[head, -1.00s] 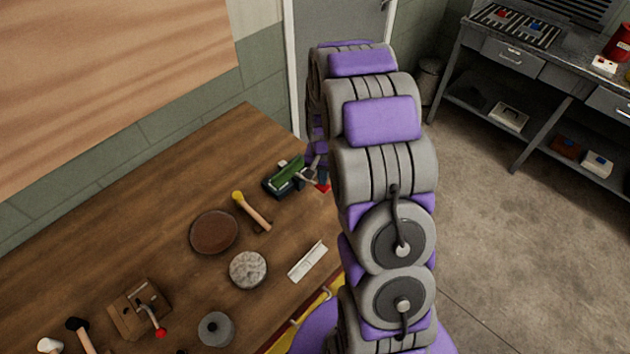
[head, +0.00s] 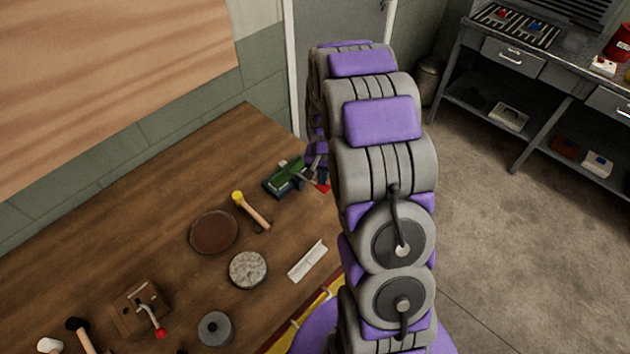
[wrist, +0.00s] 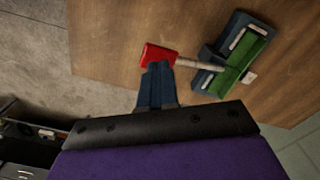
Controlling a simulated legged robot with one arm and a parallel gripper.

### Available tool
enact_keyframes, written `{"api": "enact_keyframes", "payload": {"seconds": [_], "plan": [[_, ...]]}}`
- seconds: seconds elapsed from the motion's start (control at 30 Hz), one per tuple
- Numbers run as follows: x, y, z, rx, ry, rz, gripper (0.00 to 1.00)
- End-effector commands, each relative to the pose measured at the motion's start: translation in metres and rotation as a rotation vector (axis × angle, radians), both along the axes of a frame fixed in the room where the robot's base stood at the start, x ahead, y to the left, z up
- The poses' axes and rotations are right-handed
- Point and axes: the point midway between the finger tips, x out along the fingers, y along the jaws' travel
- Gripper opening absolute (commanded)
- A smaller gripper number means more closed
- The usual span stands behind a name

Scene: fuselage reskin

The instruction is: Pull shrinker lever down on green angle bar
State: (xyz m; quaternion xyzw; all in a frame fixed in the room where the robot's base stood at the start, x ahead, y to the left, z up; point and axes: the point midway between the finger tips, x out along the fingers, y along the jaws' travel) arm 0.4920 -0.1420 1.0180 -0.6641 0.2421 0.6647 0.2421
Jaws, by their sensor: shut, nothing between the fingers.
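The shrinker (head: 279,186) is a dark blue-grey tool on the far right part of the wooden table. The green angle bar (head: 288,172) lies in it. In the wrist view the shrinker (wrist: 212,80) has the green bar (wrist: 245,62) across it. Its lever (wrist: 196,64) is a metal rod with a red handle (wrist: 158,55) that points to the left. In the head view the red handle (head: 323,187) is partly hidden by my arm. My gripper (wrist: 158,68) is shut with nothing between its fingers. Its fingertips are at the red handle and appear to overlap its lower edge; contact is unclear.
On the wooden table (head: 170,210) stand a yellow-headed mallet (head: 252,210), a brown disc (head: 214,232), a grey round block (head: 248,270), a white angle piece (head: 308,261) and another red-handled tool (head: 142,308). A grey workbench (head: 545,70) stands at the right.

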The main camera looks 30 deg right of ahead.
Motion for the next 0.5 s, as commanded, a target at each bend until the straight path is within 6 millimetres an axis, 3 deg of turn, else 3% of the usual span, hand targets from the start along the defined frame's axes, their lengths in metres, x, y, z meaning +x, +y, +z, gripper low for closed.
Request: {"api": "enact_keyframes", "payload": {"seconds": [0.5], "plan": [[0.000, 0.000, -0.022, 0.001, 0.002, 0.000, 0.00]]}}
